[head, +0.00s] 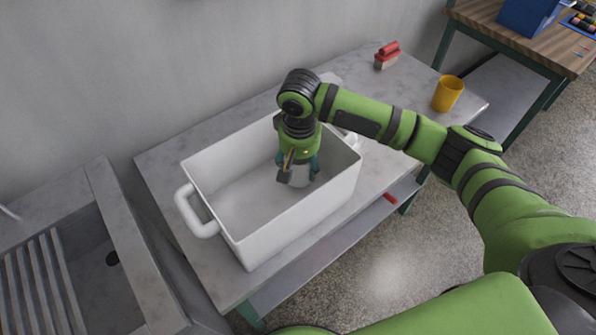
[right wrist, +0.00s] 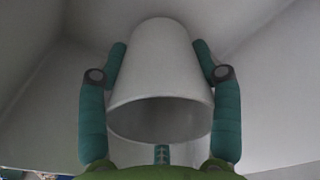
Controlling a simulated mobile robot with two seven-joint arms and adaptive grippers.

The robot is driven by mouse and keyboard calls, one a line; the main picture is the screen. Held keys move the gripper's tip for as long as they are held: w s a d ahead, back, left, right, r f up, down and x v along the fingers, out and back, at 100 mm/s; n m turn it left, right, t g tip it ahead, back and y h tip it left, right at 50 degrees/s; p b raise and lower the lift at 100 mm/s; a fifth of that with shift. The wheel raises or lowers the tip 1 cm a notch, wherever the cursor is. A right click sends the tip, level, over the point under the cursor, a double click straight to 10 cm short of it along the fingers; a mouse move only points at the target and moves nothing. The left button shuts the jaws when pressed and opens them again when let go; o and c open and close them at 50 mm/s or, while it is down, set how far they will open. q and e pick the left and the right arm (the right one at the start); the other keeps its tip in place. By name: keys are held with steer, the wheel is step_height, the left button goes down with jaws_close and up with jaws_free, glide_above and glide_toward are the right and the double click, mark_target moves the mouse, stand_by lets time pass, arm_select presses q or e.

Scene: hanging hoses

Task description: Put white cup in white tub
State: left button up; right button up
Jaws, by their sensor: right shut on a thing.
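The white tub (head: 280,228) stands on the grey table, with a rounded handle at its left end. My right gripper (head: 297,175) reaches down inside the tub, towards its right end. It is shut on the white cup (head: 298,177), which is partly hidden by the gripper in the head view. In the right wrist view the cup (right wrist: 158,75) sits between the two green fingers, its open rim facing the camera. Pale tub walls surround it there. I cannot tell whether the cup touches the tub floor. My left gripper does not show.
A yellow cup (head: 448,94) and a red-handled brush (head: 387,56) stand on the table (head: 425,110) right of the tub. A sink (head: 105,255) with a ribbed drainer is at the left. A wooden bench with a blue box (head: 528,15) is at the upper right.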

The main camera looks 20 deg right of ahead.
steer(key=shift+f, duration=1.65)
steer(key=shift+f, duration=0.1)
steer(key=o, duration=1.3)
steer(key=r, duration=0.8)
steer(key=s+r+b, duration=0.1)
steer(key=r, duration=0.3)
steer(key=shift+a+r, duration=0.1)
steer(key=shift+a, duration=0.1)
steer(key=shift+w, duration=0.1)
